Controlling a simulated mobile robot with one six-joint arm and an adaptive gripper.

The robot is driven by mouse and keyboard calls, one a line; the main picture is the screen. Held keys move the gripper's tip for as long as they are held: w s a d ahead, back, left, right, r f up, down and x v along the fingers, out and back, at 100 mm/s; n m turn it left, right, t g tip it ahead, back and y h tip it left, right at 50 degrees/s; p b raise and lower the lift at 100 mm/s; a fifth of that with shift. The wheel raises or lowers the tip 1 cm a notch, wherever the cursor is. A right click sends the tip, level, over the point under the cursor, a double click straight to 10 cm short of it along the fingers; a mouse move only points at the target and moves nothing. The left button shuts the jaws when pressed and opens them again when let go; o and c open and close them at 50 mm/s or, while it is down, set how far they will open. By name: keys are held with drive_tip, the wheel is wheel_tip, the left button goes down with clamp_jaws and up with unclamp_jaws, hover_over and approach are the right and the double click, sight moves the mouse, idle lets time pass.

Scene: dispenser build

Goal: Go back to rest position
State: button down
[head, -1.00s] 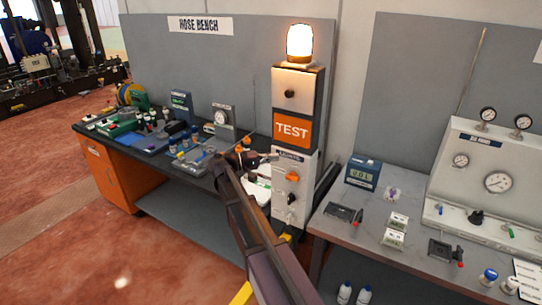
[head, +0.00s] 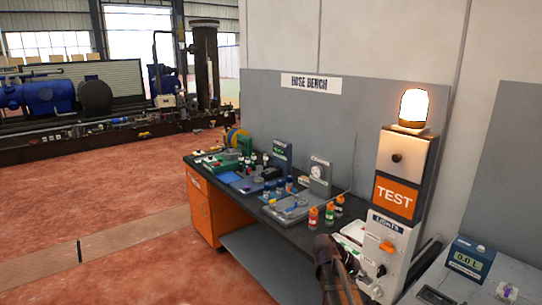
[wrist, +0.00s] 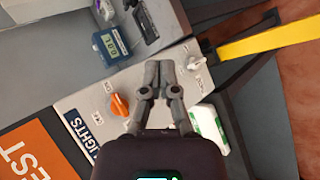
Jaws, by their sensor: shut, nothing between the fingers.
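My gripper (wrist: 159,66) is shut and empty in the wrist view, its fingertips together. It is over the white LIGHTS panel (wrist: 88,101), between an orange switch (wrist: 119,104) on the left and a small white knob (wrist: 196,63) on the right. I cannot tell how far its tips are from the panel. In the head view, part of my arm shows at the bottom, in front of the hose bench (head: 262,226); the fingertips cannot be made out there. The LIGHTS panel (head: 396,228) also shows there, under the orange TEST sign (head: 396,196) and a glowing beacon (head: 414,105).
A second bench with a digital meter (head: 467,262) is at the right. Red floor (head: 110,200) lies open at the left.

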drive_tip(key=s+a+f+t+y+b, duration=0.1)
drive_tip(key=s+a+f+y+b, duration=0.1)
drive_tip(key=s+a+f+y, duration=0.7)
drive_tip(key=s+a+y, duration=0.1)
drive_tip(key=s+a, duration=0.2)
drive_tip(key=shift+a, duration=0.3)
idle(1.8)
